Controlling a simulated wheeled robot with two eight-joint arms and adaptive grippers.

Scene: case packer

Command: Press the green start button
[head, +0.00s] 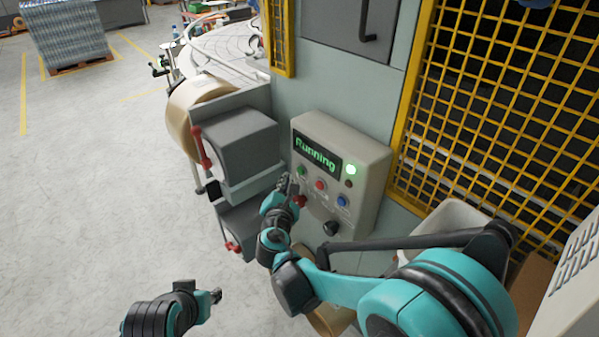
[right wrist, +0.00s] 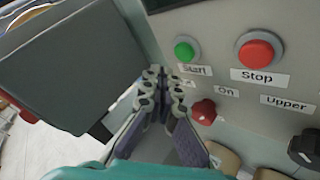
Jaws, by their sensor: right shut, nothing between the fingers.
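The green start button (head: 301,170) is on the grey control panel (head: 371,160), below a display (head: 317,155) that reads "Running". In the right wrist view the green button (right wrist: 186,51) sits above a "Start" label. My right gripper (head: 286,184) is shut and empty, in front of the panel's left edge. In the right wrist view its fingertips (right wrist: 163,78) are below and left of the button; the button is uncovered and looks apart from them. My left gripper (head: 215,295) hangs low over the floor, away from the panel; its finger opening is too small to judge.
A yellow mesh guard (head: 480,110) stands right.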

